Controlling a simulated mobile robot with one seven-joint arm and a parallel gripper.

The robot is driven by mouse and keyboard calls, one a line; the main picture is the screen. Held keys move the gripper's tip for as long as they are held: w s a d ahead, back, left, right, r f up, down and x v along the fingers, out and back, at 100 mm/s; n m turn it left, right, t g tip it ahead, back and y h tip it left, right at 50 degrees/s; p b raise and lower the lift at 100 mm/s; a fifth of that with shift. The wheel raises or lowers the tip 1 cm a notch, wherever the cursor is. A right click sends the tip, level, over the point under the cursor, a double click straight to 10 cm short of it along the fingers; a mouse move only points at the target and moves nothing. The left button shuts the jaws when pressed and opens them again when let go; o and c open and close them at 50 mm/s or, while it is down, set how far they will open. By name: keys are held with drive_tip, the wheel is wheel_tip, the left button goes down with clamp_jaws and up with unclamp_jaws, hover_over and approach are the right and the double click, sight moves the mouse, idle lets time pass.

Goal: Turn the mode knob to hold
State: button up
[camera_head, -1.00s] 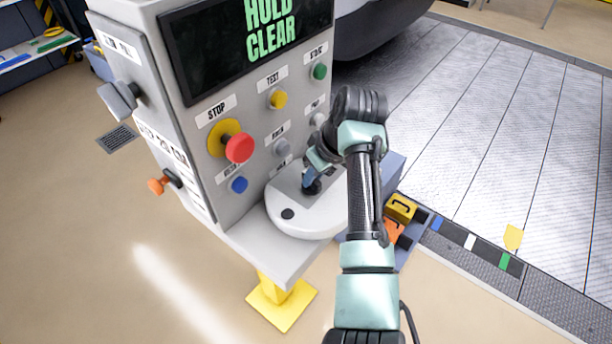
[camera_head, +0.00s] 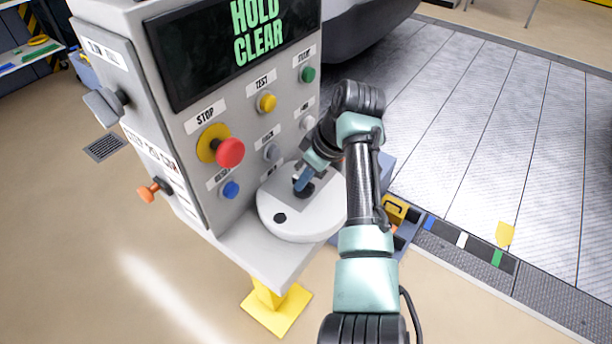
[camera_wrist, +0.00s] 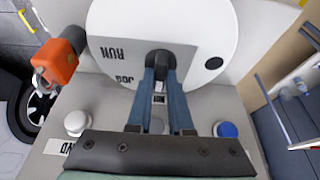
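The dark mode knob (camera_head: 303,190) stands on a round white dial (camera_head: 290,226) on the panel's ledge. In the wrist view the knob (camera_wrist: 160,60) is near the dial's middle, with the labels RUN and JOG to its left. My gripper (camera_head: 303,182) is at the knob. Its two blue fingers (camera_wrist: 160,75) lie along opposite sides of the knob and look shut on it. The fingers and knob shading hide which way the knob points. A black dot (camera_wrist: 214,63) marks the dial's right side.
The grey panel carries a display (camera_head: 235,45) reading HOLD CLEAR, a red STOP button (camera_head: 230,152), a yellow button (camera_head: 266,102), a green button (camera_head: 308,74) and a blue button (camera_head: 231,189). A toolbox with a yellow case (camera_head: 394,209) stands behind my arm.

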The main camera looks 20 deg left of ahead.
drive_tip(key=o, duration=0.5)
drive_tip(key=shift+c, duration=0.2)
drive_tip(key=b+v, duration=0.1)
drive_tip(key=v, duration=1.2)
